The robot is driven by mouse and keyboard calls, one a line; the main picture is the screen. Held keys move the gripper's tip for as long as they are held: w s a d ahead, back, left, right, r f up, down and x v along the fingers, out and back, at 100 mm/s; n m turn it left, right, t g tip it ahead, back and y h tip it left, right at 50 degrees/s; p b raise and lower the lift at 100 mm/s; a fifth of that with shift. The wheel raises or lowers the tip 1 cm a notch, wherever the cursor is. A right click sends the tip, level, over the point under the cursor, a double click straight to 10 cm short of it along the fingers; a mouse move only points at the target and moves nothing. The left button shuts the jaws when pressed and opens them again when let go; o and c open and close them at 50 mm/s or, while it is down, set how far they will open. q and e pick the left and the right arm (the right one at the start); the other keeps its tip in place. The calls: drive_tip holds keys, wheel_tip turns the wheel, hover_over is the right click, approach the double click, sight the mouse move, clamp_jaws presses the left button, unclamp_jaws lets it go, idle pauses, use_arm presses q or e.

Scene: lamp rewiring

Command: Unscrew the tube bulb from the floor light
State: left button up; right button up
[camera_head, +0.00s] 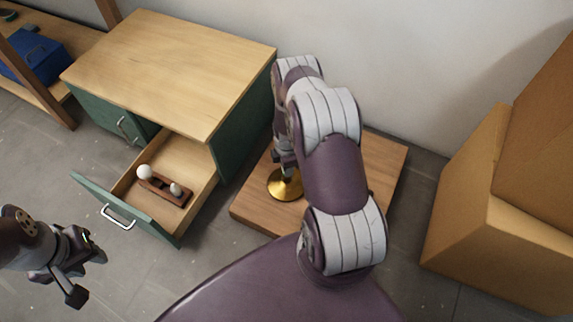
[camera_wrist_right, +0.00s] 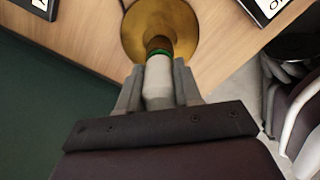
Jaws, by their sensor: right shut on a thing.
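The floor light shows as a round brass base (camera_head: 285,184) on a low wooden platform, with most of it hidden behind my right arm in the head view. In the right wrist view its brass base (camera_wrist_right: 160,30) lies beyond my fingers. A white tube bulb (camera_wrist_right: 158,80) with a green ring at its far end sits in line with the brass part, between the fingers. My right gripper (camera_wrist_right: 157,85) is shut on the tube bulb. My left gripper (camera_head: 82,272) hangs at the lower left over the floor, apart from everything, its jaws apparently spread.
A green cabinet with a wooden top (camera_head: 170,70) stands left of the light. Its open drawer (camera_head: 200,165) holds a brown holder (camera_head: 170,191) with white bulbs. A cardboard box (camera_head: 490,235) stands at the right. A blue bin (camera_head: 40,60) sits on a shelf at far left.

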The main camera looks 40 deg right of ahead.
drive_tip(key=n, duration=0.3)
drive_tip(key=shift+n, duration=0.3)
drive_tip(key=n, duration=0.4)
drive_tip(key=o, duration=1)
drive_tip(key=shift+o, duration=0.2)
drive_tip(key=m, duration=0.4)
drive_tip(key=shift+m, duration=0.3)
drive_tip(key=m, duration=1.2)
drive_tip(key=shift+p, duration=0.3)
drive_tip(key=m, duration=0.7)
drive_tip(key=c, duration=1)
drive_tip(key=shift+c, duration=0.6)
drive_tip(key=n, duration=0.5)
drive_tip(key=shift+r+n, duration=0.1)
drive_tip(key=shift+n, duration=0.2)
drive_tip(key=shift+r+p, duration=2.3)
drive_tip(key=shift+r, duration=0.3)
drive_tip(key=shift+f, duration=0.1)
